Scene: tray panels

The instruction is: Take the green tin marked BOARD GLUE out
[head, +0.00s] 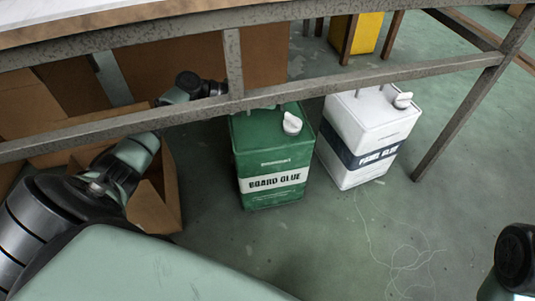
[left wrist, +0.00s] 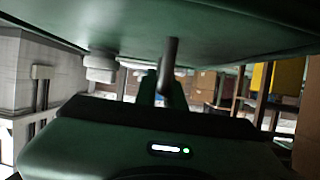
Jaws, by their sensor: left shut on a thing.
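The green tin (head: 262,150) has a white band marked BOARD GLUE and a white cap. It is upright, at or close to the floor, and I cannot tell if its base touches. A metal rail crosses in front of its top back edge. My left arm reaches in from the left and passes behind the rail, which hides the gripper in the head view. In the left wrist view my left gripper (left wrist: 168,72) is shut at the handle of the tin, whose green surface (left wrist: 220,30) fills the top. The right gripper is out of view.
A white tin (head: 350,125) with a dark band stands close at the right of the green one. The bench's metal rail (head: 370,76) and slanted leg (head: 455,125) frame them. An open cardboard box (head: 160,205) is at left. The floor in front is clear.

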